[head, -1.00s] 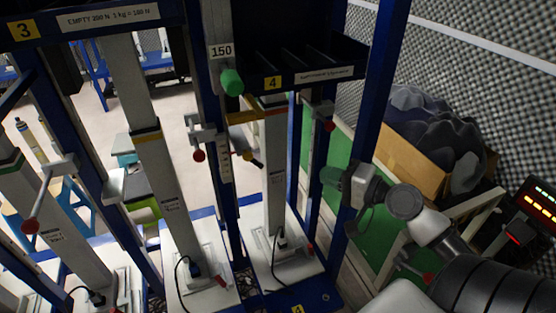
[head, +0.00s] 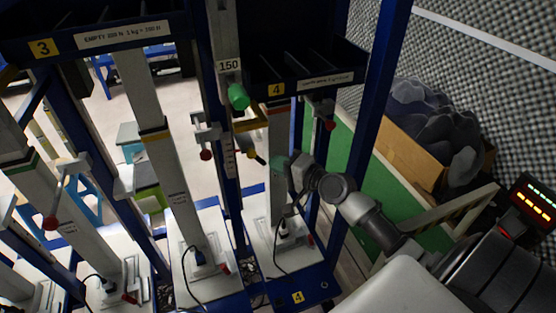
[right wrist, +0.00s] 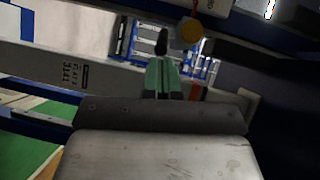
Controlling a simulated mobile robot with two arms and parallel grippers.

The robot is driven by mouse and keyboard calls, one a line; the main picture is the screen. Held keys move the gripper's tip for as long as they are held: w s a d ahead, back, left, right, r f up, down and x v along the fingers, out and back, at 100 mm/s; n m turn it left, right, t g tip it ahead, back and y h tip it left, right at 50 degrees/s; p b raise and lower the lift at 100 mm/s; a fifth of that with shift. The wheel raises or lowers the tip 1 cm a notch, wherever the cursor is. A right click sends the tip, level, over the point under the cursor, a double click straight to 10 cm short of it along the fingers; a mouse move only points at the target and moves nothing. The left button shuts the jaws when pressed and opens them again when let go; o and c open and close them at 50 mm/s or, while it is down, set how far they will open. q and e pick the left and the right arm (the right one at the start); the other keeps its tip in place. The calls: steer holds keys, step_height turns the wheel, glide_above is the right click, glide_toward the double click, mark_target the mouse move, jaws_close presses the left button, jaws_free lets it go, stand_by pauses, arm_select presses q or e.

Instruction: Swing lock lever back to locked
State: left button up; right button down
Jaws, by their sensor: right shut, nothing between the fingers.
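Several small levers with red ball knobs show in the head view; I cannot tell for sure which is the lock lever. One red-knobbed lever (head: 207,152) is on the blue upright left of post 4, another (head: 329,122) on the upright to its right. A short yellow and black handle (head: 255,157) sticks out left of the grey post (head: 277,185) at station 4. My right gripper (head: 279,162), with green fingers, is in front of that post, shut and empty. In the right wrist view its fingers (right wrist: 162,65) point at a dark, narrow tip; contact is unclear. My left gripper is out of view.
A black bin (head: 315,80) labelled 4 hangs above my right gripper. Blue uprights (head: 370,120) stand close on the right. Cables run over the white bases (head: 265,250).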

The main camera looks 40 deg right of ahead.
steer(key=shift+f, duration=0.1)
steer(key=a+p, duration=0.2)
steer(key=a, duration=0.1)
steer(key=a+p, duration=0.1)
steer(key=shift+s+a, duration=0.2)
steer(key=shift+s, duration=0.05)
stand_by(0.3)
